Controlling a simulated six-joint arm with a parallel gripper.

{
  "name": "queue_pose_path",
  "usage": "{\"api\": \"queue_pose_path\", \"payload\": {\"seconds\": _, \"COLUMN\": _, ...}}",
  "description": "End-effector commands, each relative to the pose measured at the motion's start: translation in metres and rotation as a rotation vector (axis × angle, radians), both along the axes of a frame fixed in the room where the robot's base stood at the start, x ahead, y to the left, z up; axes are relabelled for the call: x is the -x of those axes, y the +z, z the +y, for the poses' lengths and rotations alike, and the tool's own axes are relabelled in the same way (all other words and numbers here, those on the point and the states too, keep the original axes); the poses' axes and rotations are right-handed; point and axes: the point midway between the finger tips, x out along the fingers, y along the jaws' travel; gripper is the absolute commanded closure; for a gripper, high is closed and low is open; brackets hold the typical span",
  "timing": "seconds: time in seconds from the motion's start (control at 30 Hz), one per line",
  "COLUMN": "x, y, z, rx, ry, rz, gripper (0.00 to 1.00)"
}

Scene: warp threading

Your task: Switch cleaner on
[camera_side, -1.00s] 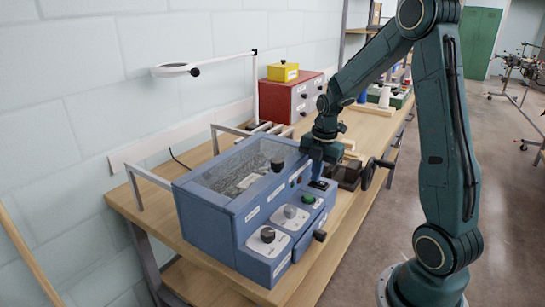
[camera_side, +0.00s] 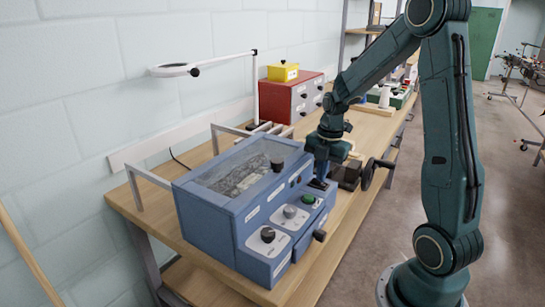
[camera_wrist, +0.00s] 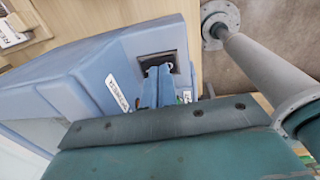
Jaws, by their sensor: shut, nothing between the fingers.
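The cleaner is a blue box (camera_side: 213,222) on the workbench, with a see-through lid (camera_side: 235,175) and a sloped control panel. The panel carries black knobs, including one at the front (camera_side: 268,235), a grey knob (camera_side: 290,211) and a green button (camera_side: 308,198). A black switch (camera_side: 318,184) sits at the panel's far end. In the wrist view its dark recessed plate (camera_wrist: 152,56) shows just beyond my fingertips. My gripper (camera_wrist: 158,72) is shut and empty, with its tips at the switch. The tips partly hide the switch, so I cannot tell its position or whether they touch it.
A dark vise-like block (camera_side: 349,174) with a handle stands close beside my gripper. A red drawer cabinet (camera_side: 290,97) with a yellow box (camera_side: 283,72) on top and a magnifier lamp (camera_side: 178,70) are farther back. Bare bench (camera_side: 345,215) lies along the front edge.

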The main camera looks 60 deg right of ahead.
Motion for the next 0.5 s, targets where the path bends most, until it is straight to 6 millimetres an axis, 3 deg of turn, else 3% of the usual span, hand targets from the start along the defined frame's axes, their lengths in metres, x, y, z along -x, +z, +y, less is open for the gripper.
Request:
{"api": "queue_pose_path", "payload": {"seconds": 0.27, "x": 0.004, "y": 0.029, "z": -0.001, "rx": 0.003, "ry": -0.001, "rz": -0.003, "gripper": 1.00}}
{"api": "queue_pose_path", "payload": {"seconds": 0.5, "x": 0.009, "y": 0.069, "z": -0.001, "rx": 0.003, "ry": -0.001, "rz": -0.003, "gripper": 1.00}}
